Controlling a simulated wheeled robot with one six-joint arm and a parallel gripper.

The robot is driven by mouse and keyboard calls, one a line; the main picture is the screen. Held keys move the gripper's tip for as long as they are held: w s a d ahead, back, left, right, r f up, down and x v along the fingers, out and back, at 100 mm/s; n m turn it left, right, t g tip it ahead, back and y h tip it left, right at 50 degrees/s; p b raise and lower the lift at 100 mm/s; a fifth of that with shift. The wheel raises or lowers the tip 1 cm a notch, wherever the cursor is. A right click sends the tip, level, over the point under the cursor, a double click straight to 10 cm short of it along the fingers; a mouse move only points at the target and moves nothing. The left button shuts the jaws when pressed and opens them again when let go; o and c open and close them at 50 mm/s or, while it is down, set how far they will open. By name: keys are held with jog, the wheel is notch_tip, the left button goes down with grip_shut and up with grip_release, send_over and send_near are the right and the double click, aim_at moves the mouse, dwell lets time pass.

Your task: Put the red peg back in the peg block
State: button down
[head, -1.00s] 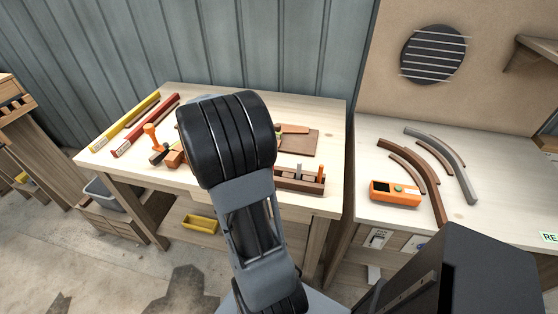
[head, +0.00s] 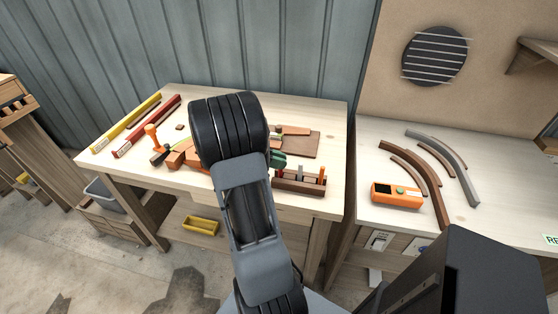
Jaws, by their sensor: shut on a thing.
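The peg block (head: 298,187) is a long, low brown block near the front right of the left workbench. Small pegs stand in it, one of them grey and some reddish. They are too small to tell which is the task's red peg. My arm's dark, rounded link stands in front of the bench and hides what is behind it, including the block's left surroundings.
The left workbench (head: 300,112) also bears a yellow bar (head: 126,122), a red bar (head: 147,126) and an orange-handled tool (head: 152,136). A brown board (head: 304,145) lies behind the block.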

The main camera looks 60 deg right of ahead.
jog(key=shift+f, duration=0.1)
jog(key=shift+f, duration=0.15)
jog(key=c, duration=1.1)
grip_release()
jog(key=shift+r, duration=0.3)
jog(key=v, duration=1.2)
jog(key=s+a+m+t+y, duration=0.1)
jog(key=a+m+t+y, duration=0.1)
jog(key=a+t, duration=0.3)
jog(key=s+a+m+t+y, duration=0.1)
jog(key=a+t, duration=0.4)
jog(key=a, duration=0.8)
jog(key=s+a+m+t+y, duration=0.1)
jog(key=a+m+t+y, duration=0.2)
jog(key=a, duration=0.7)
jog(key=shift+s+f+t+y, duration=0.1)
jog(key=shift+f+t+y, duration=0.3)
jog(key=shift+t+y, duration=0.45)
